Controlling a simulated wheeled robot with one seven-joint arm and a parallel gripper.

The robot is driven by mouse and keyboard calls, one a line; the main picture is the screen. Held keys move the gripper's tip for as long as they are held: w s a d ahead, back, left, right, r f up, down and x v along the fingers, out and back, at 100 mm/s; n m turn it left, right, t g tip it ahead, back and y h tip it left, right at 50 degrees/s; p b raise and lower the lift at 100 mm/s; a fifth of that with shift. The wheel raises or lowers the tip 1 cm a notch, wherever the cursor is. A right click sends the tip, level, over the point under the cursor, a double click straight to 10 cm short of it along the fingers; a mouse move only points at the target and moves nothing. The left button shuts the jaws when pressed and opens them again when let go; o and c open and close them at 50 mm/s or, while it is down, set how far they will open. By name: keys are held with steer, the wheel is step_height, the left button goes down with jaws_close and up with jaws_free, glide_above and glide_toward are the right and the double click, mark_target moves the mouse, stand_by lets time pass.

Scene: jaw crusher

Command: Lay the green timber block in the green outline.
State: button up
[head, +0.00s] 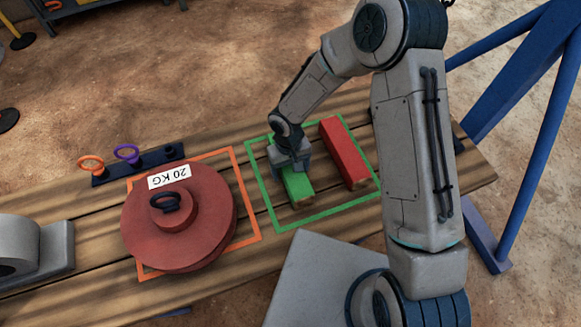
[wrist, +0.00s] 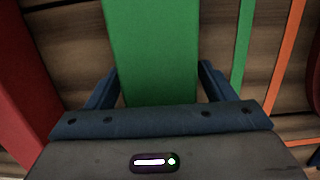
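The green timber block (head: 297,187) lies inside the green outline (head: 262,190) on the plank table, left of a red timber block (head: 343,153). It looks flat on the planks and roughly in line with the outline's long sides. My gripper (head: 289,165) is down over the block's far end. In the wrist view, my gripper (wrist: 160,85) has one finger on each side of the green block (wrist: 152,45). The fingers are very close to its sides; whether they touch it is unclear. The block's end under the palm is hidden.
The red block stands inside the outline's right part, with a narrow gap to the green block. A round red 20 KG weight (head: 178,220) sits in an orange outline (head: 248,215) to the left. A dark rack with ring handles (head: 128,154) lies behind it.

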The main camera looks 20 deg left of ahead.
steer(key=r, duration=0.4)
steer(key=r+p, duration=0.1)
steer(key=r, duration=0.3)
steer(key=w+a+r, duration=0.1)
steer(key=r, duration=0.3)
steer(key=shift+w+r+p, duration=0.1)
steer(key=shift+p, duration=0.3)
steer(key=w+d+r+m+t, duration=0.1)
steer(key=d+r+m, duration=0.1)
steer(key=d+r, duration=0.6)
steer(key=w+d+r+m, duration=0.15)
steer(key=d+r, duration=0.35)
steer(key=d, duration=0.5)
steer(key=s+d+r+m+t, duration=0.1)
steer(key=s+d+r+m, duration=0.1)
steer(key=s+d+r, duration=0.2)
steer(key=s+d+r+m+t+y, duration=0.1)
steer(key=s+d+r, duration=0.3)
steer(key=d, duration=0.5)
steer(key=shift+s+m, duration=0.75)
steer(key=shift+s, duration=0.4)
